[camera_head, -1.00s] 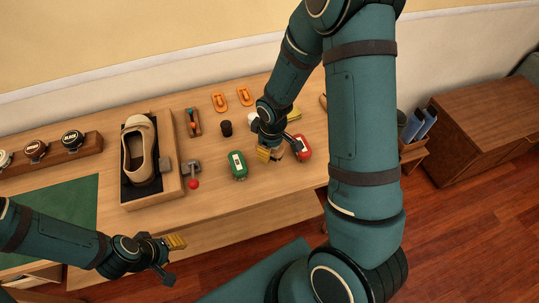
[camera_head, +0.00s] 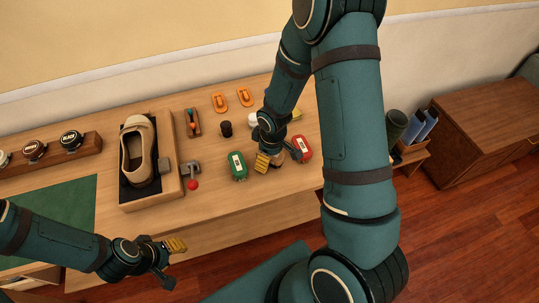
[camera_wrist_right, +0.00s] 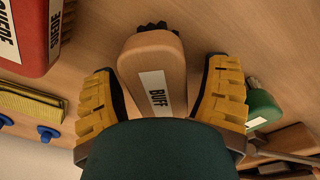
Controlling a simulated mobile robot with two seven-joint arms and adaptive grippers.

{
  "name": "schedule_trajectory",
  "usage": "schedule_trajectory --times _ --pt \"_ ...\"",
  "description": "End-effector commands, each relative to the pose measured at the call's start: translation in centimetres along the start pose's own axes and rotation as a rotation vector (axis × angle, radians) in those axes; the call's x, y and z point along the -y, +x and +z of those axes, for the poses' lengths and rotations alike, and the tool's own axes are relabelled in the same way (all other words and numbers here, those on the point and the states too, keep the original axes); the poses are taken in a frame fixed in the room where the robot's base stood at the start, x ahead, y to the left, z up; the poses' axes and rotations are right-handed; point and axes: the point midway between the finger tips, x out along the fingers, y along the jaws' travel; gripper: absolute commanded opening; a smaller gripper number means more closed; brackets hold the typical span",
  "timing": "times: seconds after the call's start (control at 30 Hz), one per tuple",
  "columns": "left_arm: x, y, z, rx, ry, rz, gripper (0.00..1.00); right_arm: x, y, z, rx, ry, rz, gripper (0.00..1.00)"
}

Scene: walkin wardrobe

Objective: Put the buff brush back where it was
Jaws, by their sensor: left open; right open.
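The buff brush has a tan wooden body with a white BUFF label and dark bristles; it shows in the right wrist view (camera_wrist_right: 152,62) and, mostly hidden, in the head view (camera_head: 278,159). My right gripper (camera_head: 270,160) is open, with its yellow-padded fingers on either side of the brush and visible gaps beside it in the wrist view (camera_wrist_right: 162,78). The brush is between the green brush (camera_head: 237,166) and the red suede brush (camera_head: 302,149), at the bench. I cannot tell whether its bristles touch the bench top. My left gripper (camera_head: 170,261) is open and empty at the bench's front edge.
A beige shoe (camera_head: 139,152) sits on a stand (camera_head: 171,188) at the left, beside a red-knobbed lever (camera_head: 192,184). Polish tins (camera_head: 71,140) stand in a wooden rack. A dark cup (camera_head: 226,129) and orange items (camera_head: 219,102) lie behind. Bare bench top lies in front.

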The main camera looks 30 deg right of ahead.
Motion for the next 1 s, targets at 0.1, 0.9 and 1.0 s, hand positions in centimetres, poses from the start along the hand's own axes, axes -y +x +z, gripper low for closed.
schedule_trajectory --times 0.1,0.9,1.0 --pt "-0.1 -0.3 -0.1 -0.002 -0.001 0.0 0.47 0.0 -0.3 0.0 0.0 0.0 0.0 0.75" --pt "-0.9 -2.5 -1.2 -0.025 -0.008 -0.003 0.47 0.0 -12.2 0.0 -0.001 0.0 0.0 0.75" --pt "-0.9 -2.5 -1.2 -0.026 -0.008 -0.003 0.47 0.0 -12.3 0.0 0.0 0.0 0.0 0.75"
